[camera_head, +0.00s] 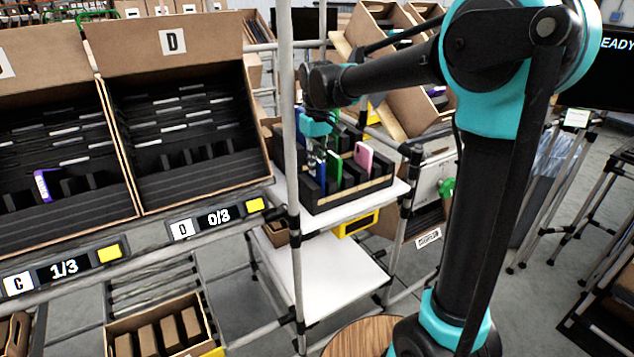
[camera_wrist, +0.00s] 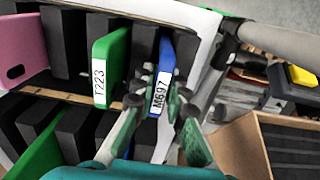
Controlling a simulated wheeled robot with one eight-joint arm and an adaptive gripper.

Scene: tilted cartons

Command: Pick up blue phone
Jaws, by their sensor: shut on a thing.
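The blue phone (camera_wrist: 166,62) has a white label reading M697 and stands upright between black dividers in the wrist view. In the head view its blue edge (camera_head: 318,178) shows below my gripper, at the left of the organizer. My gripper (camera_wrist: 160,108) is shut on the blue phone, one finger on each side of it. In the head view my gripper (camera_head: 316,146) points down over the organizer and partly hides the phone. I cannot tell whether the phone is clear of its slot.
A green phone (camera_wrist: 108,60) labelled T223 and a pink phone (camera_head: 364,157) stand close by in the organizer (camera_head: 350,196). A grey pole (camera_head: 291,120) rises just left of it. Carton D (camera_head: 180,100) looks empty; carton C holds a purple phone (camera_head: 42,186).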

